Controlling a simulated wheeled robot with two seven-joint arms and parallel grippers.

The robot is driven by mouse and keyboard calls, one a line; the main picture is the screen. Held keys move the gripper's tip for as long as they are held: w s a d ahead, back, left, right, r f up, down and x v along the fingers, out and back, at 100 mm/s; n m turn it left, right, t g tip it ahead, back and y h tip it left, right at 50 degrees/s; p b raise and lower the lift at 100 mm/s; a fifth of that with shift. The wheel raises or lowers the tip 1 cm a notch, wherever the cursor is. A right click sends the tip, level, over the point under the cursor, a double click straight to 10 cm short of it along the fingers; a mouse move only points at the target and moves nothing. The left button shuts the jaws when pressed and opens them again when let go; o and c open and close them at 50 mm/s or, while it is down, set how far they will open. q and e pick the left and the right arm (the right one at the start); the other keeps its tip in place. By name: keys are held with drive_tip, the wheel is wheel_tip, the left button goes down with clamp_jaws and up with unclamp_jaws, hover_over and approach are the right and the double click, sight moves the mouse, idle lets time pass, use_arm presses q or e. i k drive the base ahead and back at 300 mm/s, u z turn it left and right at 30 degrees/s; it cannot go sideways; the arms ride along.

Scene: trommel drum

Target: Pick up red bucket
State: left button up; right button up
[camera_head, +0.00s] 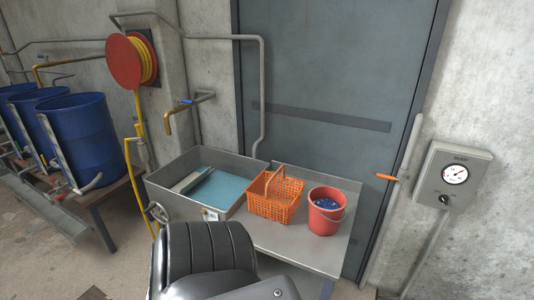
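A red bucket (325,216) stands upright on the right part of a grey metal bench (303,245). It has a thin wire handle, and something dark blue with pale specks shows inside it. An orange basket (274,201) with a raised handle stands just left of it. Neither of my grippers shows in the head view. A dark ribbed part of my own body rises at the bottom, in front of the bench, and hides some of its front.
Left of the basket is a metal sink (229,206) holding blue water. A grey door (335,90) is behind the bench, and a gauge box (453,174) is on the right wall. Blue barrels (80,135) and a red hose reel (126,62) are at left.

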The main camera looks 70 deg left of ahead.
sight(327, 205)
drive_tip(key=k, duration=0.95)
drive_tip(key=u, duration=2.1)
drive_tip(key=i, duration=0.5)
